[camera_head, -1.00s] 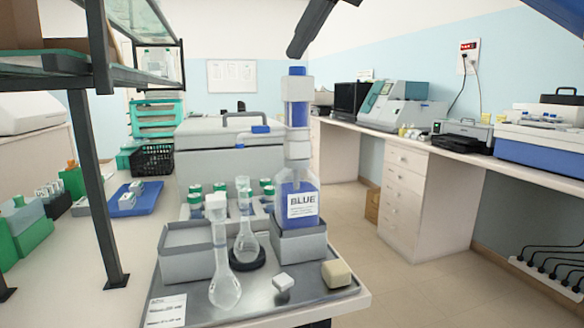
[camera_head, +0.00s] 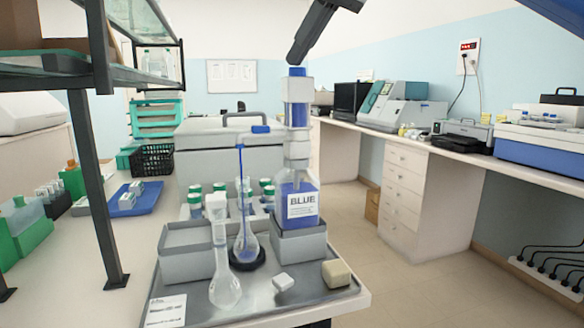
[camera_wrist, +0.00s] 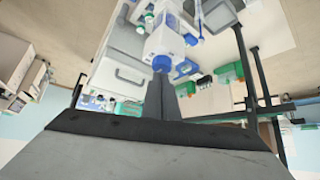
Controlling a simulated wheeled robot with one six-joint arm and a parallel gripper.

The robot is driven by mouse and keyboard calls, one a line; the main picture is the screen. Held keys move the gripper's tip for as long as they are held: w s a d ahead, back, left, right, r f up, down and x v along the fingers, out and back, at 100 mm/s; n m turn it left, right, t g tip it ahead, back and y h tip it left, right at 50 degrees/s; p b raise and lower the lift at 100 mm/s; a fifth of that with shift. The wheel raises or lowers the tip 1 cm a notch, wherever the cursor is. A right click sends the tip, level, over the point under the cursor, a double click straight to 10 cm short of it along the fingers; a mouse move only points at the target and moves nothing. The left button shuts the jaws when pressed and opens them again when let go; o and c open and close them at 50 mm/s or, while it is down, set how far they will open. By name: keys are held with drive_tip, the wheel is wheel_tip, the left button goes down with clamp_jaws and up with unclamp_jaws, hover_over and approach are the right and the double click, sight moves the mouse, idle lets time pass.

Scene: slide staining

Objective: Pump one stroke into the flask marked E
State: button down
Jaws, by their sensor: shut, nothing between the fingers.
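A dispenser bottle labelled BLUE (camera_head: 303,205) holds blue liquid and carries a tall pump with a blue top (camera_head: 297,71). I cannot read an E on either. My gripper (camera_head: 294,58) is shut and empty just above the pump top, which also shows in the wrist view (camera_wrist: 162,63); contact is unclear.
Green-capped bottles (camera_head: 220,190) stand behind. A dark shelf frame (camera_head: 97,180) rises at left.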

drive_tip(key=shift+f, duration=1.3)
idle(0.4)
drive_tip(key=shift+r, duration=1.85)
drive_tip(key=shift+r, duration=2.5)
